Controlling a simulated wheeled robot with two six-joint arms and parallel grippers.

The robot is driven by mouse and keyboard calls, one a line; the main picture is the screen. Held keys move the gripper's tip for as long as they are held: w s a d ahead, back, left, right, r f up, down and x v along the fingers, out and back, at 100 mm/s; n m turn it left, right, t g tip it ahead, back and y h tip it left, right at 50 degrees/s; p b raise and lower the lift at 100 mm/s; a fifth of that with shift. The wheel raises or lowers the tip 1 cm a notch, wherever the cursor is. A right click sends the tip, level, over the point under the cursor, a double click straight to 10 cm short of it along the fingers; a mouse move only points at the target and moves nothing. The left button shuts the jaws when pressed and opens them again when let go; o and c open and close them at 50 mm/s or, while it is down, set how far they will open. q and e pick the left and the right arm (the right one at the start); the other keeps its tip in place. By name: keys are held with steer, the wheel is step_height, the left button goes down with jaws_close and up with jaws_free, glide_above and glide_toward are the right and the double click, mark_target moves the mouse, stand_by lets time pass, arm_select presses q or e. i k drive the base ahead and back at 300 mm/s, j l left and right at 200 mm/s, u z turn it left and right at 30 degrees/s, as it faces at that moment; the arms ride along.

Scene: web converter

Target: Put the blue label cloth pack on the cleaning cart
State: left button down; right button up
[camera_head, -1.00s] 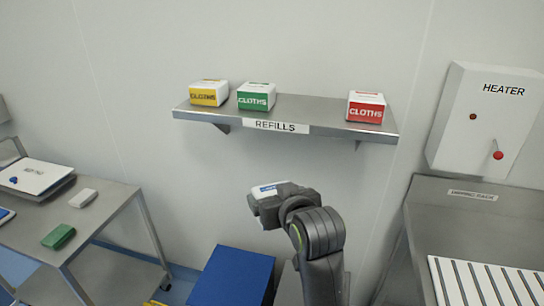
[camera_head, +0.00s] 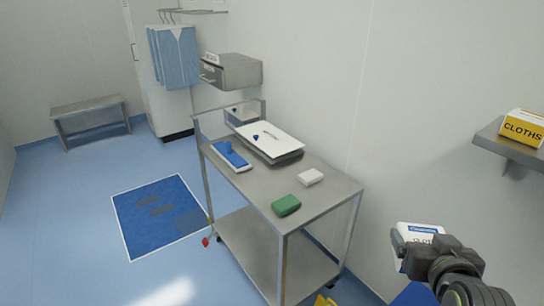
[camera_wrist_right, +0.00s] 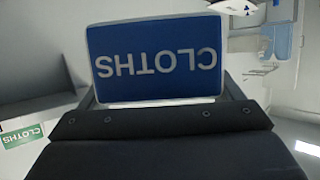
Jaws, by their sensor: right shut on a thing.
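The blue label cloth pack (camera_head: 419,231) is white with a blue label and is held in my right gripper (camera_head: 412,246) at the lower right of the head view. In the right wrist view the pack (camera_wrist_right: 155,60) fills the upper middle, its CLOTHS label upside down, between the fingers (camera_wrist_right: 160,98). The cleaning cart (camera_head: 243,187) stands in the middle of the head view, to the left of the gripper and apart from it. My left gripper is not in view.
The front right of the top is bare. A shelf (camera_head: 508,147) with a yellow cloth pack (camera_head: 522,127) juts out at right.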

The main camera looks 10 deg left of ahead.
mark_target(330, 192)
steer(key=i+j+u, duration=0.25)
steer(key=i, duration=0.35)
steer(key=i+j+u, duration=0.2)
steer(key=i, duration=0.4)
steer(key=i+l, duration=0.15)
steer(key=l, duration=0.15)
steer(key=i+l+u, duration=0.1)
steer(key=l, duration=0.2)
steer(key=i, duration=0.05)
